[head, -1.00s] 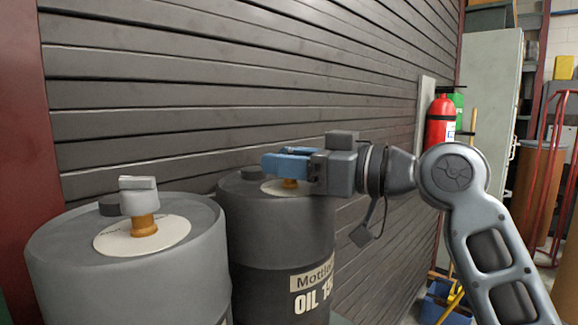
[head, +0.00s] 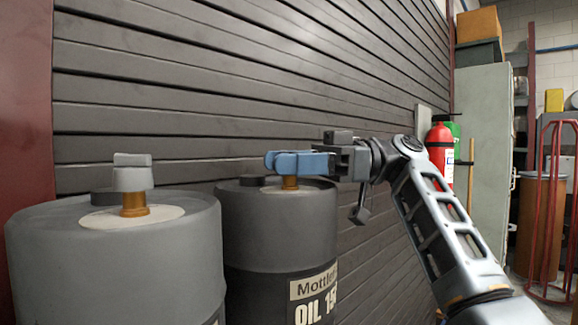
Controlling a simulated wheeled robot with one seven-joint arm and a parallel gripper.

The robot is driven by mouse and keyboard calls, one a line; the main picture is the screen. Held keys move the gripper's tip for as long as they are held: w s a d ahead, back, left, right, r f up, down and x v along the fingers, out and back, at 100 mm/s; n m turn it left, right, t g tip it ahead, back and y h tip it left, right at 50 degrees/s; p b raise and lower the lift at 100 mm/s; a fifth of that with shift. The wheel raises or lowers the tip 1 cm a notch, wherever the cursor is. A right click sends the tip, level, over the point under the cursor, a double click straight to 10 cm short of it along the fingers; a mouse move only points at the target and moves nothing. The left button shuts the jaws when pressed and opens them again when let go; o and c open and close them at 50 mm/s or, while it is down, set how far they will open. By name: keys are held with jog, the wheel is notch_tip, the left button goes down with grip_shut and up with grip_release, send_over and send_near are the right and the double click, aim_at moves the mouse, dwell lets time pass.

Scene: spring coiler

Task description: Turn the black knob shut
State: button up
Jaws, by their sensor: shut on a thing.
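My gripper (head: 288,161) with blue fingers is over the top of the right dark drum, shut on a knob. The knob itself is hidden by the fingers, so I cannot see its colour or how far it is turned. Its brass stem (head: 290,183) shows just below the fingers, rising from a pale disc on the drum lid. The right drum (head: 275,235) carries a label reading "OIL". A second knob (head: 133,172), light grey on a brass stem, stands on the left drum and is apart from my gripper.
The left grey drum (head: 115,265) stands close beside the right one. A dark slatted wall (head: 220,85) runs behind both. A red fire extinguisher (head: 440,150) and a pale cabinet (head: 488,170) are farther back at the right.

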jog(key=shift+n+g+h, duration=1.2)
jog(key=shift+n+g, duration=0.1)
jog(key=shift+g, duration=0.6)
jog(key=shift+n+g+h, duration=0.3)
jog(key=o, duration=1)
jog(key=shift+c, duration=0.2)
jog(key=shift+d, duration=0.1)
